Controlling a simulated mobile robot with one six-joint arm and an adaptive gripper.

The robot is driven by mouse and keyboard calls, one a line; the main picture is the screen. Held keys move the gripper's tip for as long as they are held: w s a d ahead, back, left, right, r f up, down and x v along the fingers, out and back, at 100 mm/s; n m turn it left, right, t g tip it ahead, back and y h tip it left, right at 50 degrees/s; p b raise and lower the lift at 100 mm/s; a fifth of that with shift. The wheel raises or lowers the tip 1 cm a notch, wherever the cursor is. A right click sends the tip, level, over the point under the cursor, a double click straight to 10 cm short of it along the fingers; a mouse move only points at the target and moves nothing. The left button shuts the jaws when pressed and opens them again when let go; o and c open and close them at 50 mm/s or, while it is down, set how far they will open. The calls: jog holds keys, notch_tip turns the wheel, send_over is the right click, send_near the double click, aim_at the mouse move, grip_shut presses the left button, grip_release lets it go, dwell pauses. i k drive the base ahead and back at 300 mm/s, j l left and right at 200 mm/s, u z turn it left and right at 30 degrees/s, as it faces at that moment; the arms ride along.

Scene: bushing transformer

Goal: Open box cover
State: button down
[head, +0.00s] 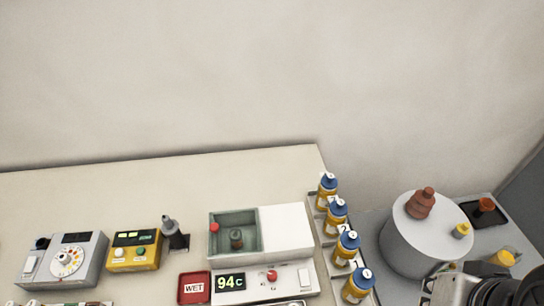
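A white box (286,233) stands at the right end of the bench, behind a white control panel. Its right part is a flat white surface. Its left part shows a grey-green recess (236,220) with a small dark cylindrical part (236,239) and a red knob (214,227) at the left edge. I cannot tell whether the white surface or the grey-green part is the cover. Part of my arm, grey and black, shows at the bottom right corner, well right of the box. I cannot make out fingertips or whether my gripper holds anything.
The control panel (250,283) has a "94c" display. A red "WET" block (194,288), yellow meter (134,250) and grey dial device (68,260) stand left. Several blue-capped bottles (337,216) line the right bench edge. A grey cylinder (410,248) with a red-brown bushing (421,204) stands near my arm.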

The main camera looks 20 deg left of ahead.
aim_at(214, 228)
jog(key=j+u, duration=0.1)
jog(key=u, duration=0.3)
jog(key=k+j+u, duration=0.1)
jog(key=u, duration=0.25)
jog(key=j+u, duration=0.15)
jog(key=u, duration=0.25)
jog(key=j+u, duration=0.1)
jog(key=u, duration=0.3)
